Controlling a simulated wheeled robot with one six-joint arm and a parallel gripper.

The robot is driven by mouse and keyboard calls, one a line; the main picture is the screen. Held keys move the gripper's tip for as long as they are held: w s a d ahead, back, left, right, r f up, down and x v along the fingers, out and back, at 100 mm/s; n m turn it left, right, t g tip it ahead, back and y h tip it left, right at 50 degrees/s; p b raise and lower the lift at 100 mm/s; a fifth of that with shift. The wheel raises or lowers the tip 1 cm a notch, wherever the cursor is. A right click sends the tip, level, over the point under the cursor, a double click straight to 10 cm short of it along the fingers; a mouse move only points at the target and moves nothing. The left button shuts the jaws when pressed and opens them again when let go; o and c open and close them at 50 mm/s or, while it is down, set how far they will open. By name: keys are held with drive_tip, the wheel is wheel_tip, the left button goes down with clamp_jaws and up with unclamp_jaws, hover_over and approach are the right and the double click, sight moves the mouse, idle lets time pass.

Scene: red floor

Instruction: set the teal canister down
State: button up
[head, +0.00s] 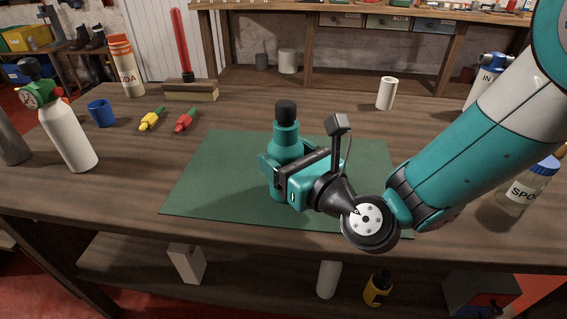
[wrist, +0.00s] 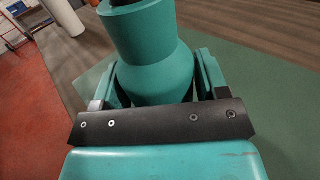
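The teal canister (head: 287,140) with a black cap stands upright over the dark green mat (head: 210,185) on the wooden table. It also fills the upper middle of the wrist view (wrist: 152,55). My gripper (head: 281,172) has its fingers on either side of the canister's body, and they appear closed against it. In the wrist view a finger shows at each side of the canister (wrist: 156,80). The canister's base is mostly hidden behind my gripper, so I cannot tell whether it touches the mat.
A blue-lidded jar (head: 525,185) is at right. The mat's left part is clear.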

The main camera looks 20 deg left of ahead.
drive_tip(key=c, duration=0.6)
drive_tip(key=shift+r, duration=0.1)
wheel_tip(320, 180, up, 20)
drive_tip(key=p, duration=1.6)
